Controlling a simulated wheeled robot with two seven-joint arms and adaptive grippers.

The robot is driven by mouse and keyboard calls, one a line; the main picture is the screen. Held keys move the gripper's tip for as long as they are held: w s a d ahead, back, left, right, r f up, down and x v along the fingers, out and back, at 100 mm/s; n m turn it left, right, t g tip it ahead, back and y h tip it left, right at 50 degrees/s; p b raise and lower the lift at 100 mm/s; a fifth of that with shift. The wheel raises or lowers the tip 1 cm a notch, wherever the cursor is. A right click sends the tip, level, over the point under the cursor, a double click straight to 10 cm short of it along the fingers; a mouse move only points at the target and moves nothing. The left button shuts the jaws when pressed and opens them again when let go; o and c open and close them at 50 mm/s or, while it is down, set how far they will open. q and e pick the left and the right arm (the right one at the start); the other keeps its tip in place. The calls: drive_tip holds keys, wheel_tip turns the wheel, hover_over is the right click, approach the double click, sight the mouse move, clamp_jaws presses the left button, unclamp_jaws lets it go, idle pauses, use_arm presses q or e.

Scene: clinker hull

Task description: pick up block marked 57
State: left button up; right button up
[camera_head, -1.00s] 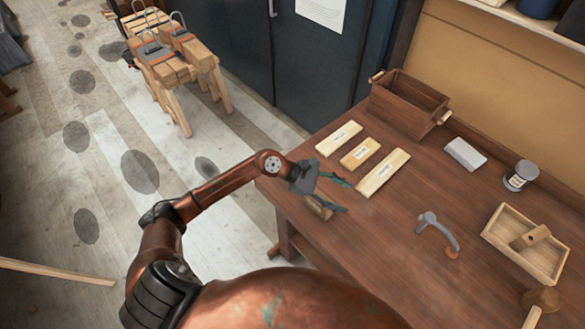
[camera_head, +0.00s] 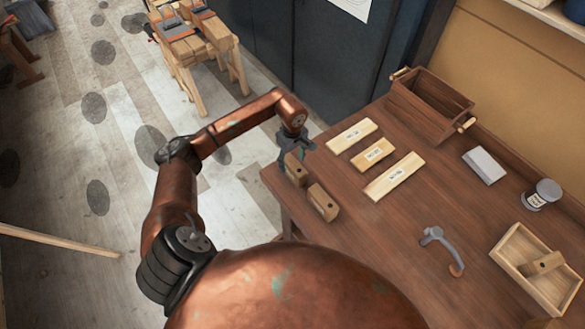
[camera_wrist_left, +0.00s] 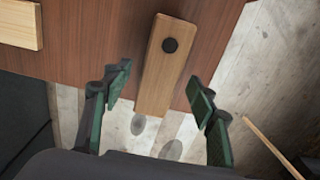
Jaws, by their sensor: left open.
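Two brown wooden blocks, a nearer one (camera_head: 323,203) and a farther one (camera_head: 295,170), lie by the table's left edge. Each has a dark round spot; I cannot read the number 57 on either. My left gripper (camera_head: 293,146) is open and empty beside the farther block's far end, pointing down. In the left wrist view, a block with a black spot (camera_wrist_left: 165,65) lies ahead of the left gripper (camera_wrist_left: 158,76), its near end between the spread fingers and at the table edge. I cannot tell for certain which block this is. My right gripper is not in view.
Three pale labelled boards (camera_head: 394,176) lie right of the blocks on the brown table (camera_head: 365,240). Beyond are a wooden crate (camera_head: 432,104), a grey block (camera_head: 484,165), a can (camera_head: 542,194), a tray (camera_head: 510,250) and a grey curved-handled tool (camera_head: 440,249).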

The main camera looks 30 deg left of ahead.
use_arm(q)
drive_tip(key=f, duration=0.2)
drive_tip(key=f+p, duration=0.1)
drive_tip(key=f, duration=0.1)
drive_tip(key=shift+d, duration=0.3)
drive_tip(key=shift+s+f, duration=0.1)
drive_tip(key=shift+f, duration=0.2)
drive_tip(key=shift+c, duration=1.6)
drive_tip(key=c, duration=1.1)
clamp_jaws()
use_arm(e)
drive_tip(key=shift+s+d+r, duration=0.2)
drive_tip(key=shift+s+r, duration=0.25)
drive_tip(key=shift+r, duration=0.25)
